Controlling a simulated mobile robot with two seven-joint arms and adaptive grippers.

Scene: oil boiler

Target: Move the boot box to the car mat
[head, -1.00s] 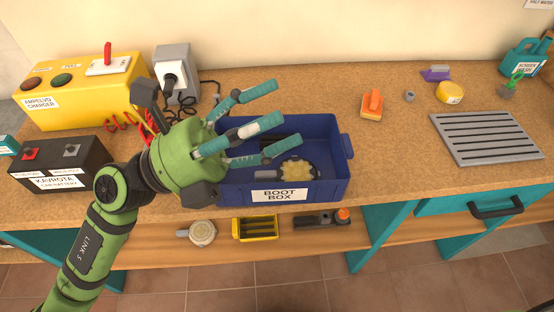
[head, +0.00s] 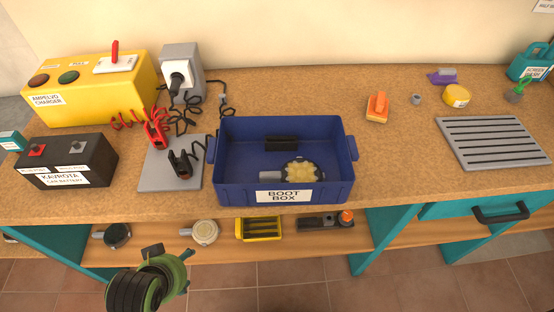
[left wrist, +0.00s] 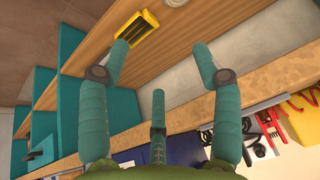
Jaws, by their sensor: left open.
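The blue open-topped boot box (head: 305,192) stands upright on the bench, with its label facing front. Inside lie a black block (head: 282,143) and a round dark-rimmed item with a pale yellow top and grey handle (head: 300,171). The grey ribbed mat (head: 490,142), apparently the car mat, lies flat at the right with nothing on it. My left gripper (left wrist: 160,62) is open and empty, its three teal fingers spread. In the head view only green and black parts of my left arm show, low in front of the bench and apart from the box. My right gripper is not seen.
A grey plate with red and black clamps (head: 157,135) lies left of the box, near a car battery (head: 68,163) and yellow charger (head: 90,92). An orange-topped item (head: 377,107) and several small items stand at the back right. Bench space between box and mat is clear.

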